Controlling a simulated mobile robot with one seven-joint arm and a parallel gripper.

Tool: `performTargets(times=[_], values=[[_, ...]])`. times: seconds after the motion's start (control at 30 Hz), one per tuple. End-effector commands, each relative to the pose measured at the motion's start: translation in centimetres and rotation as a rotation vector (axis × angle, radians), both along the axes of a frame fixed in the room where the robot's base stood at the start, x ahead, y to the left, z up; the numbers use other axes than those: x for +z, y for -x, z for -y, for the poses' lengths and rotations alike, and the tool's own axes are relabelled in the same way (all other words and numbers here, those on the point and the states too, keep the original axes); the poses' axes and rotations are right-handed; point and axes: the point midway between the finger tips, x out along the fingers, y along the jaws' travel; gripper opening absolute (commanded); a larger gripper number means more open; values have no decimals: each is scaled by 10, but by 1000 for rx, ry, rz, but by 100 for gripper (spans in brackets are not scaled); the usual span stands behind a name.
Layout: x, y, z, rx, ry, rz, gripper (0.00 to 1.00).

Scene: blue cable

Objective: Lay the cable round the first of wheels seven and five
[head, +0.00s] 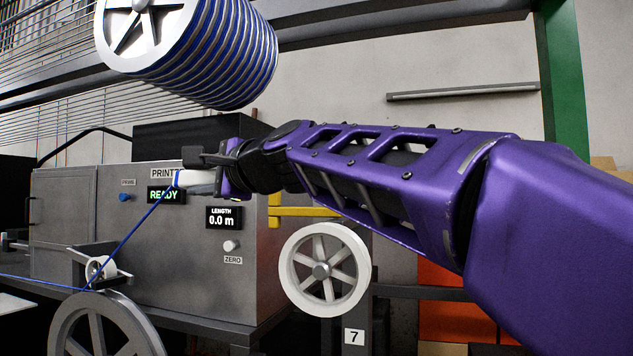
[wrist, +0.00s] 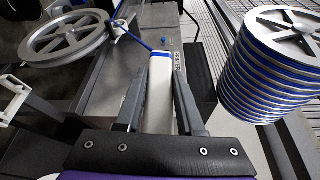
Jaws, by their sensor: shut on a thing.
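My gripper (head: 200,171) is shut on a white block-like cable end (wrist: 158,95), in front of the grey printer cabinet. The blue cable (head: 135,233) runs from this end down left to a small white roller and on to the left edge. It also shows in the wrist view (wrist: 130,32). Wheel seven (head: 325,270), white with spokes, stands on a post below and right of my gripper, with a "7" label (head: 354,337) under it. No cable lies on it. I see no wheel labelled five.
The cabinet (head: 65,215) shows "READY" and a length of 0.0 m. A large grey wheel (head: 105,325) and the small roller (head: 101,267) stand at lower left. A spool of blue cable (head: 225,50) hangs above. A yellow bar (head: 290,211) is behind wheel seven.

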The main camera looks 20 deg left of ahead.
Motion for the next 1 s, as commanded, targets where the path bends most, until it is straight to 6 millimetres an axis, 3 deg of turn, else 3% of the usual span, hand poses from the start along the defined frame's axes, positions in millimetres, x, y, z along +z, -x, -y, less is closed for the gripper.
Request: performTargets(times=[0.27,1.0], values=[[1,-7,0,0,1,23,0],[2,-95,3,0,1,21,0]])
